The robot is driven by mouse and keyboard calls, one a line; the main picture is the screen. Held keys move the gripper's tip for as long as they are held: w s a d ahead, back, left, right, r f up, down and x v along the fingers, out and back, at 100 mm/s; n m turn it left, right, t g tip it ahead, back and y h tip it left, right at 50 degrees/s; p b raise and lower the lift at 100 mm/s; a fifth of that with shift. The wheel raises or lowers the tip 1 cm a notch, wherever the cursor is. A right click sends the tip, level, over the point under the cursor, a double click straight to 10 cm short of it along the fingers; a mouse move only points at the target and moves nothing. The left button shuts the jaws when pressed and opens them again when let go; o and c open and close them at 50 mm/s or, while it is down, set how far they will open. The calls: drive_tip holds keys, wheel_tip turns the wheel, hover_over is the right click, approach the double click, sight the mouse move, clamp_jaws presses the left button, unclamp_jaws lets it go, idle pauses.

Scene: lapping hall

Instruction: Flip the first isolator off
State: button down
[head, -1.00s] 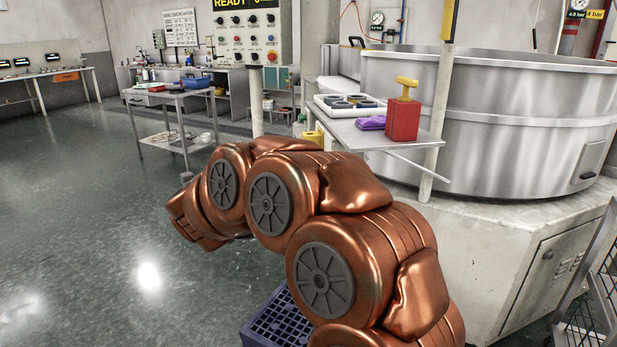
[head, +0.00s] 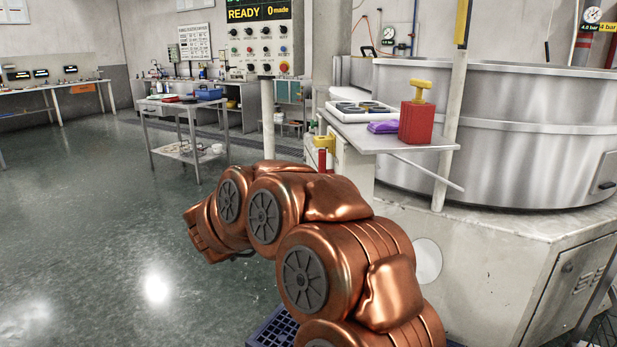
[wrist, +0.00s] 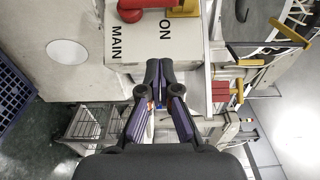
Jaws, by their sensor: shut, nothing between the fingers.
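In the wrist view, a pale box (wrist: 185,43) carries the words MAIN and ON. A red rounded part (wrist: 143,23) and a yellow part (wrist: 185,8) sit on it at the top edge of the picture, partly cut off. Whether this is the first isolator I cannot tell. My gripper (wrist: 160,66) is shut and empty, its dark fingers together in front of the box's lower edge; contact is unclear. In the head view my copper arm hides the fingers.
A shelf (head: 400,143) by the large steel tub (head: 480,110) holds a red block with a yellow handle (head: 417,120) and a purple cloth (head: 383,127). A red post with a yellow top (head: 324,143) stands behind my arm. Open floor (head: 90,220) lies left.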

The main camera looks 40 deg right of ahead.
sight(320, 165)
drive_tip(key=shift+w+a+b+x, duration=0.1)
drive_tip(key=shift+w+x, duration=0.4)
drive_tip(key=shift+x, duration=1.5)
drive_tip(key=shift+w+a+b+x, duration=0.1)
drive_tip(key=shift+w+x, duration=0.35)
drive_tip(key=shift+x, duration=1.5)
drive_tip(key=shift+w+a+b+x, duration=0.1)
drive_tip(key=shift+w+x, duration=0.4)
drive_tip(key=shift+x, duration=1.5)
